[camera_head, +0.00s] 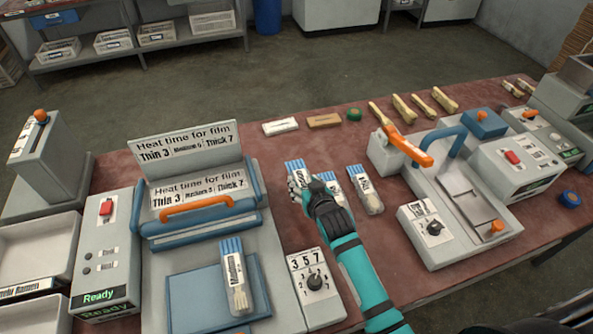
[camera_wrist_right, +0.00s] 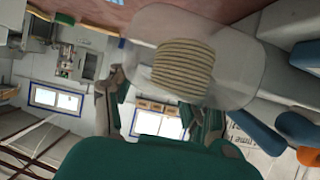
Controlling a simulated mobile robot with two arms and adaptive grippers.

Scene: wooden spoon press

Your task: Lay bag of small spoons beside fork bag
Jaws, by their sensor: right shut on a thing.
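My right gripper (camera_head: 305,190) reaches in from the lower right over the red table, between the two sealing machines. It is shut on a clear bag with a blue top (camera_head: 297,170), whose lower part the fingers cover. In the right wrist view a clear bag with a ribbed tan bundle (camera_wrist_right: 184,66) shows at the fingers. A second blue-topped bag (camera_head: 331,183) lies just right of the gripper, partly hidden by it. A third bag (camera_head: 366,190) lies further right. I cannot read which bags hold small spoons or forks. My left gripper is out of view.
Another bag, labelled Medium (camera_head: 236,277), lies on the left sealer's blue plate (camera_head: 190,295). The right sealer (camera_head: 450,200) has an orange-handled lever (camera_head: 402,146). A dial box (camera_head: 317,285) stands in front. Wooden pieces (camera_head: 403,108) and blocks (camera_head: 280,127) line the table's back.

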